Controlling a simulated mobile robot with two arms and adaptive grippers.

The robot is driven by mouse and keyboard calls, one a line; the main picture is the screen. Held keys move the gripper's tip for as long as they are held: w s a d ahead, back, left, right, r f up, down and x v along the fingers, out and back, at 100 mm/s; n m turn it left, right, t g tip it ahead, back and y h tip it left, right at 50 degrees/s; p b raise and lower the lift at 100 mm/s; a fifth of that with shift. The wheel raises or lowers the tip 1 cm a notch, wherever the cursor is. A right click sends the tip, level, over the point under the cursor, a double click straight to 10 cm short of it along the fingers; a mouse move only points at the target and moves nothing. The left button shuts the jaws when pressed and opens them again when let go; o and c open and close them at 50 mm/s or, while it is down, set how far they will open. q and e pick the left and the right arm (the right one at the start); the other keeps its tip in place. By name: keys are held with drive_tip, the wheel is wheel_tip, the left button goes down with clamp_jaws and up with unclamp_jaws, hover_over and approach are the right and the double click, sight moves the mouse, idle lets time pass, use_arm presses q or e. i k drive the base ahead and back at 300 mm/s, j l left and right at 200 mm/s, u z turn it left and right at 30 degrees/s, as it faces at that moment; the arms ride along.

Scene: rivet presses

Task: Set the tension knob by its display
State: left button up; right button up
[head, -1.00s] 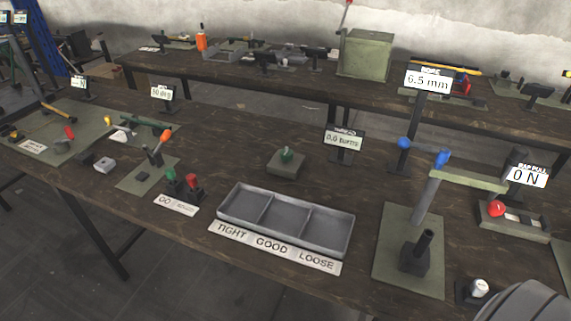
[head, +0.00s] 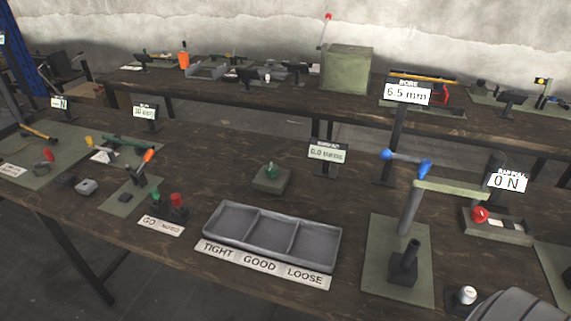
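A small green knob (head: 271,171) sits on a square grey-green block (head: 271,181) at the middle of the near bench. Behind it to the right stands a display (head: 327,153) that appears to read 0.0 turns; its heading is too small to read surely. A white round knob (head: 467,294) on a dark base is at the bench's front right. I cannot tell which one is the tension knob. Another display (head: 507,182) at the right reads 0 N. Neither of my grippers is in view; a grey ribbed part of mine shows at the lower right.
A three-part tray (head: 270,236) labelled TIGHT, GOOD, LOOSE lies at the front. A press (head: 405,258) with a blue-ended lever stands right of it, behind it a display (head: 407,93) reading 6.5 mm. Red and green buttons (head: 165,199) are left. Bare bench surrounds the green knob.

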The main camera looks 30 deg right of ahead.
sight(479, 215)
drive_tip(key=z, duration=2.5)
